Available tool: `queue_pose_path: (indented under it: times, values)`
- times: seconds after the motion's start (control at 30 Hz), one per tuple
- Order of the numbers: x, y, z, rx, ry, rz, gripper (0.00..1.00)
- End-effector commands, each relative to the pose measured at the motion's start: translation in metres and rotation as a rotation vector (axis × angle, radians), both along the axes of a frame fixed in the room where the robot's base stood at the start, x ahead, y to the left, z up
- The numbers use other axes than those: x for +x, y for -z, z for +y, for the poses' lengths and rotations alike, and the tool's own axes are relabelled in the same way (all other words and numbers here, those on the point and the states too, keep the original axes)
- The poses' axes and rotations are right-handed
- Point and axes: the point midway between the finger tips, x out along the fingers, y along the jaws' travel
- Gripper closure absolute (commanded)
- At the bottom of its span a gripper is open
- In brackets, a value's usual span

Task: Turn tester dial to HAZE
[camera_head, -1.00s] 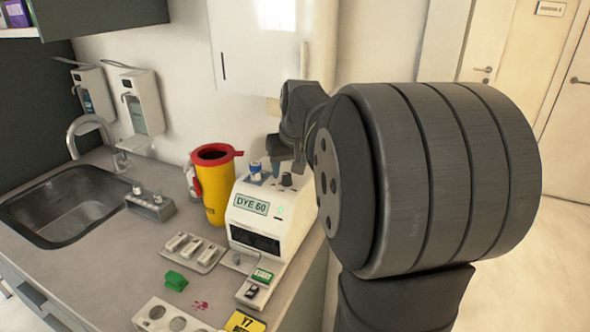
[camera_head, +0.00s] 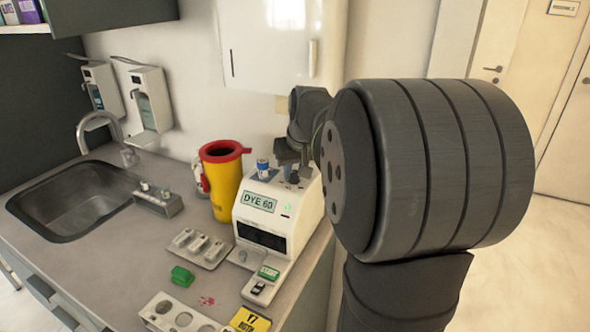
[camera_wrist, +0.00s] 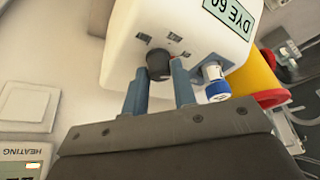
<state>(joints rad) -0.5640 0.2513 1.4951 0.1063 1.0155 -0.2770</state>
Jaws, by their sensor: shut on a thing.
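The tester (camera_head: 300,212) is a white box on the counter, and its display (camera_head: 259,202) reads DYE 60. It also shows upside down in the wrist view (camera_wrist: 205,30). The dial (camera_wrist: 159,64) is a dark round knob on the tester's top, with small labels around it that are too small to read. My gripper (camera_wrist: 160,72) is shut on the dial, one blue-grey finger on each side. In the head view my gripper (camera_head: 289,160) comes down on the tester's top and largely hides the dial.
A blue-capped vial (camera_wrist: 216,86) stands in the tester's top close beside one finger. A yellow bin with a red rim (camera_head: 226,190) stands behind left. A tray of cartridges (camera_head: 199,247) and a green block (camera_head: 182,276) lie to the left.

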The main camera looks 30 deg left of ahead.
Motion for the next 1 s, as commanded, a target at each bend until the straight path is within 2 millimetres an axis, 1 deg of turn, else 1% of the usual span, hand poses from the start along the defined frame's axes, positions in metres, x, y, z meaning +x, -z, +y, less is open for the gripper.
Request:
queue_pose_path:
  times: [0.27, 1.0]
  values:
    - [0.0016, -0.0006, -0.0006, 0.003, -0.127, -0.002, 0.98]
    - [0.0057, -0.0001, -0.0013, 0.002, -0.786, -0.001, 0.98]
